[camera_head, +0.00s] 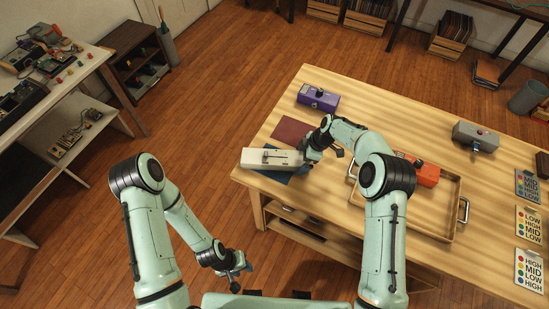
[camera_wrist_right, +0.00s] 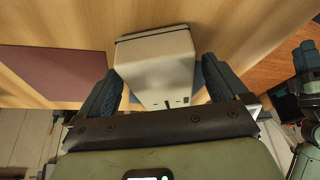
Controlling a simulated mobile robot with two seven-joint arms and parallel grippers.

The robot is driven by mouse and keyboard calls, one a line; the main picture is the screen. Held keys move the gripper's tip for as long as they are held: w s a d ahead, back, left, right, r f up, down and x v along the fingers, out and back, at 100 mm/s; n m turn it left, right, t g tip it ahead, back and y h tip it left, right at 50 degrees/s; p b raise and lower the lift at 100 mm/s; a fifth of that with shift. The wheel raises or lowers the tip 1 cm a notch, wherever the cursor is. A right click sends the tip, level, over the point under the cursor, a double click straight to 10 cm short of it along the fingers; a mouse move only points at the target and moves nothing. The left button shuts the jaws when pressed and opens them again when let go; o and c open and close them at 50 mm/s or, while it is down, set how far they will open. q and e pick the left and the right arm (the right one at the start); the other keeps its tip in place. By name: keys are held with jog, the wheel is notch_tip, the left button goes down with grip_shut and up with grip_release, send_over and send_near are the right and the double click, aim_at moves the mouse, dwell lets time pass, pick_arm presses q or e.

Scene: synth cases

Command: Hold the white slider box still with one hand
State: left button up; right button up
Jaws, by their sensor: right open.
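The white slider box (camera_head: 265,158) lies near the left edge of the wooden table, partly on a dark teal mat (camera_head: 273,176). A dark slider shows on its top. My right gripper (camera_head: 309,158) is at the box's right end. In the right wrist view, the white box (camera_wrist_right: 155,62) stands between the two dark fingers of my open right gripper (camera_wrist_right: 160,75). Contact is not clear there; a gap shows beside the right finger. My left gripper (camera_head: 240,277) hangs empty in front of the table, away from the box, its fingers apart.
A maroon mat (camera_head: 291,131) and a purple box (camera_head: 318,98) lie behind the white box. A wooden tray (camera_head: 440,230) with an orange box (camera_head: 422,173) is to the right. A grey box (camera_head: 476,137) and several label cards (camera_head: 529,225) are farther right.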

jog(key=v, duration=1.1)
jog(key=shift+f, duration=0.1)
jog(key=x, duration=0.3)
jog(key=d+x, duration=0.1)
jog(key=x, duration=0.5)
jog(key=shift+d+f, duration=0.15)
jog(key=shift+f, duration=0.4)
pick_arm(q)
jog(key=shift+r, duration=0.1)
pick_arm(e)
jog(key=shift+x, duration=0.75)
pick_arm(q)
jog(key=shift+w, duration=0.1)
pick_arm(e)
jog(key=c, duration=1.2)
